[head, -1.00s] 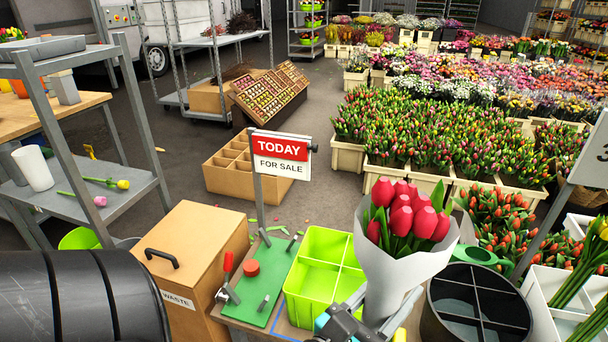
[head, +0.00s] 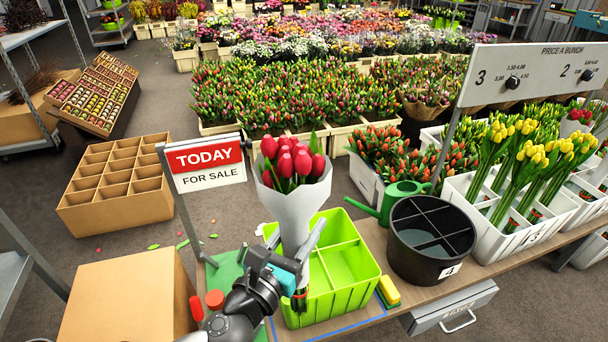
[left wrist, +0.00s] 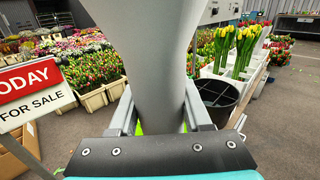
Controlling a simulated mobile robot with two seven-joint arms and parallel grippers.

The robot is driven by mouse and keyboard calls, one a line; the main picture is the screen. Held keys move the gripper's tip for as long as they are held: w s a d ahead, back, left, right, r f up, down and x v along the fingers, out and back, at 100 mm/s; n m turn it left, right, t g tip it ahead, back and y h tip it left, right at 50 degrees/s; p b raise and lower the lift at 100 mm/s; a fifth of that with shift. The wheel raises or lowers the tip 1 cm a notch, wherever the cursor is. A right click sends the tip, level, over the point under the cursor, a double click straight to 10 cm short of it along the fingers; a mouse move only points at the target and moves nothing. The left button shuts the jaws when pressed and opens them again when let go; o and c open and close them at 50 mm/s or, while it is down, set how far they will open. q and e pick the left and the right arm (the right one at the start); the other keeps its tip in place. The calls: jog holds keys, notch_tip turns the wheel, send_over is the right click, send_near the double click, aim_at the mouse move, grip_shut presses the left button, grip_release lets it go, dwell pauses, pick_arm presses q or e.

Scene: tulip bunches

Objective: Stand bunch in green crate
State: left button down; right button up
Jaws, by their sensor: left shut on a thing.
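My left gripper (head: 294,243) is shut on a bunch of red tulips in a pale paper wrap (head: 292,208). The bunch is about upright, blooms up. In the left wrist view the wrap (left wrist: 155,45) fills the middle, between the fingers of my left gripper (left wrist: 158,112). The bright green crate (head: 345,303) has dividers and stands on the bench. The bunch is in front of the crate's left part in the head view, its stem ends low there. I cannot tell whether they are inside a compartment. The crate's right compartments look empty. My right gripper is out of view.
A TODAY FOR SALE sign (head: 205,163) stands left of the bunch. A black divided bucket (head: 415,262), a green watering can (head: 395,200) and a yellow sponge (head: 388,291) are right of the crate. White crates of yellow tulips (head: 500,218) stand farther right.

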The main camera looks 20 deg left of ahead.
pick_arm(q)
jog(key=w+a+r+m+h, duration=0.1)
jog(key=w+h, duration=0.1)
jog(key=w, duration=0.9)
jog(key=shift+w+a+m+g+p, duration=0.3)
jog(key=shift+p, duration=0.15)
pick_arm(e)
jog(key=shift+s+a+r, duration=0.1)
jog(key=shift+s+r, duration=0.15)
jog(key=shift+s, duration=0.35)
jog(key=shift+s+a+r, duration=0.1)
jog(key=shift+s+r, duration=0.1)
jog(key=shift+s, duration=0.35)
